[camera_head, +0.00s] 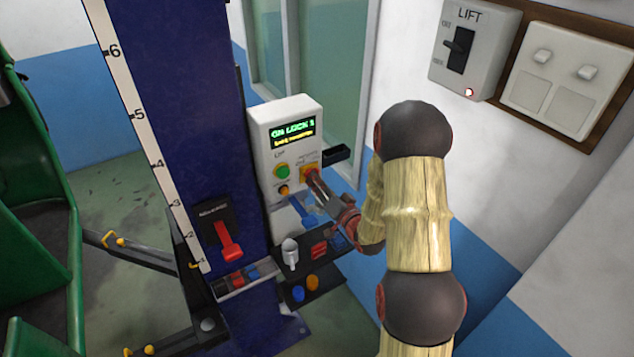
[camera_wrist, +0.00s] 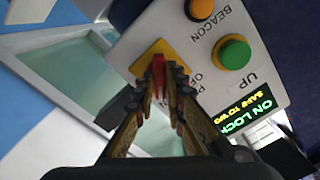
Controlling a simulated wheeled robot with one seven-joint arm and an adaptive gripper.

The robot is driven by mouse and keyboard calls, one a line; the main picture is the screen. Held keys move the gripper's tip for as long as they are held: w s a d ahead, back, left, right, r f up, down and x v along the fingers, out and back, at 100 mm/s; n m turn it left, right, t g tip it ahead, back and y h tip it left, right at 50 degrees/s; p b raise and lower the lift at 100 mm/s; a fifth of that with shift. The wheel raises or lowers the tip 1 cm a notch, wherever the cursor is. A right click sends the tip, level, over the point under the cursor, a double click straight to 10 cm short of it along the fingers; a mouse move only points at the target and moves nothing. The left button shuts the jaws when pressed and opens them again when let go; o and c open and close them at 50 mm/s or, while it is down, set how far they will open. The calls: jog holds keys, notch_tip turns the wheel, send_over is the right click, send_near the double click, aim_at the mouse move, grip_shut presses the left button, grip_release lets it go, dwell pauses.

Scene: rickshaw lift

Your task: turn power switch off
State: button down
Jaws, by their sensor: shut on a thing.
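The power switch is a red knob (camera_wrist: 158,68) on a yellow plate (camera_wrist: 150,57) on the front of the grey control box (camera_head: 262,142). Part of the word "POWER" and "OFF" shows beside the plate in the wrist view. My gripper (camera_head: 316,182) reaches the box from the lower right, its fingers closed around the red knob. The fingers hide most of the knob, and I cannot tell its exact turn. The box display (camera_head: 293,131) is lit green and reads "ON LOCK 1" with a smaller line below.
A green UP button (camera_head: 282,171) and an orange BEACON button (camera_head: 284,190) sit beside the switch. A blue lift column (camera_head: 180,110) with a red lever (camera_head: 229,243) stands left. A small tool shelf (camera_head: 310,287) lies below. A LIFT wall switch (camera_head: 458,48) is at upper right.

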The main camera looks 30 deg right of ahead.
jog(key=shift+f+n+b, duration=0.1)
jog(key=shift+n+b, duration=0.2)
jog(key=shift+b, duration=0.45)
jog(key=n+b, duration=1.5)
jog(key=b, duration=0.8)
jog(key=shift+b, duration=0.3)
jog(key=shift+n, duration=0.3)
jog(key=c, duration=1.8)
grip_release()
jog(key=shift+c, duration=0.2)
